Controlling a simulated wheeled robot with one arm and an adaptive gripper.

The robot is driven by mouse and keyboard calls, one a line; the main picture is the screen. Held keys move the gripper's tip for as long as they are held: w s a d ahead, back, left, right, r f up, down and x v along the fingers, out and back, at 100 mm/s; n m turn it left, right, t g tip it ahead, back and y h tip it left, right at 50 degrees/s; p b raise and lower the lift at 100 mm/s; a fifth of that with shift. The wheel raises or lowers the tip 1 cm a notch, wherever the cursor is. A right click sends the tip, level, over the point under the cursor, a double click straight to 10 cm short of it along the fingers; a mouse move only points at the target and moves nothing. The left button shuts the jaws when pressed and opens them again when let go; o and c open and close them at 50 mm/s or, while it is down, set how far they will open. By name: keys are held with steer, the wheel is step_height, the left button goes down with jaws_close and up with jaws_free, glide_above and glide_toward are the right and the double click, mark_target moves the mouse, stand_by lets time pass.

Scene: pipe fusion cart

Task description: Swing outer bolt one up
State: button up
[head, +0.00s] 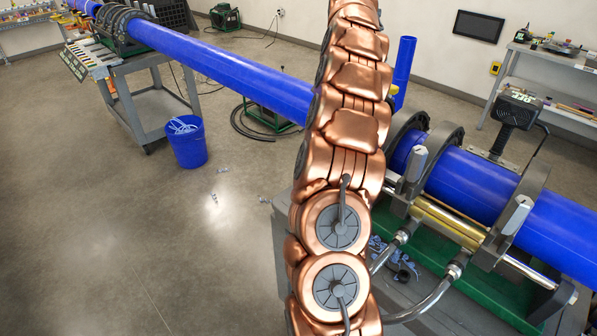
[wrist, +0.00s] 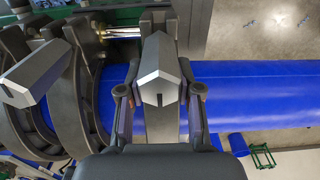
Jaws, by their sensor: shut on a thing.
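In the wrist view, a grey bolt with a faceted, pointed head (wrist: 158,72) lies between the two dark fingers of my gripper (wrist: 160,95). The gripper is shut on it, one finger on each side. The bolt's grey shank or bracket runs down over the blue pipe (wrist: 255,95). A second grey bolt (wrist: 36,75) lies to the left, apart from the fingers, beside dark clamp rings (wrist: 85,80). In the head view, my copper arm hides my gripper and the held bolt. Two other grey bolts, a nearer one (head: 516,216) and a farther one (head: 417,164), show right of the arm.
The fusion machine has a brass cylinder (head: 448,222) and grey hoses (head: 428,300) close to my arm. A second cart (head: 150,95) carries the pipe's far end. A blue bucket (head: 186,142) stands on the floor. Open floor (head: 110,240) lies left of my arm.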

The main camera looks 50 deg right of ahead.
steer(key=shift+d, duration=0.1)
steer(key=shift+d, duration=0.15)
steer(key=shift+d+f, duration=0.1)
steer(key=shift+d, duration=0.35)
stand_by(0.4)
steer(key=c, duration=0.3)
steer(key=o, duration=1.8)
